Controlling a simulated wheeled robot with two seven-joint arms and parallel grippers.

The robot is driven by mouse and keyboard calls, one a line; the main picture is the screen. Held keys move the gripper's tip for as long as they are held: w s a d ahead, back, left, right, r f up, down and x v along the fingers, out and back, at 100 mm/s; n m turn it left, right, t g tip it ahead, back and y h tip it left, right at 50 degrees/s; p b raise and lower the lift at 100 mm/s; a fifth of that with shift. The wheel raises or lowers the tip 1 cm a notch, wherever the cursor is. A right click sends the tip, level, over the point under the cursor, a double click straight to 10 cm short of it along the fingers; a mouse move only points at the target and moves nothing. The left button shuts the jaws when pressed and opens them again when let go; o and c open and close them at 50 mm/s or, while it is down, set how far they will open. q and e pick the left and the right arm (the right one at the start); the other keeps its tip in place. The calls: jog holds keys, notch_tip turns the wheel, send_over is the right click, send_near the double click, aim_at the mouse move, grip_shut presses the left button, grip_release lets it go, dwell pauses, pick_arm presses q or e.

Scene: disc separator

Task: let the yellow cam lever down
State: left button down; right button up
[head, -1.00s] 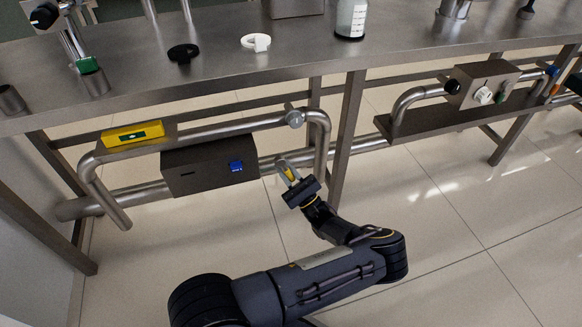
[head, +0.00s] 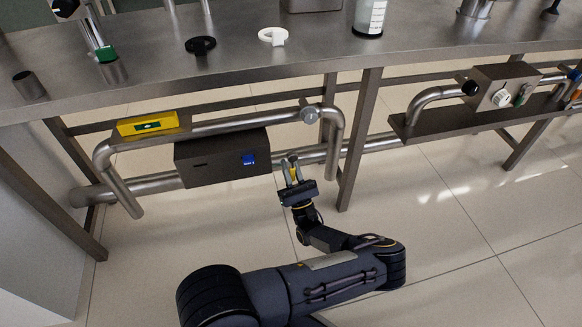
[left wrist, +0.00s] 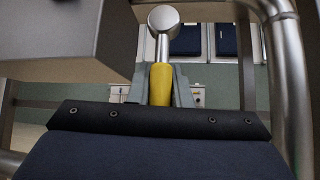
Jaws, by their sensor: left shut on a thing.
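The yellow cam lever (head: 294,173) is a short yellow handle just right of the grey box under the bench. My left gripper (head: 291,162) is shut on it, with one finger on each side. In the left wrist view the yellow lever (left wrist: 161,84) stands upright between the two grey fingers (left wrist: 161,90). A steel stem with a round steel end (left wrist: 164,19) continues from its top. The lever's pivot cannot be made out in the head view. My right gripper is not in view.
The grey box (head: 222,160) with a blue part (head: 249,158) is close left of the gripper. A bent steel pipe (head: 338,130) is close right, with a table leg (head: 358,150) beyond. The steel bench top (head: 230,77) overhangs. The floor in front is clear.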

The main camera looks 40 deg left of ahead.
aim_at(293, 178)
pick_arm(q)
jog(key=c, duration=1.3)
grip_release()
jog(key=v, duration=0.7)
jog(key=shift+s+d+f, duration=0.1)
jog(key=shift+s+f, duration=0.05)
jog(key=shift+f, duration=0.1)
jog(key=shift+d, duration=0.1)
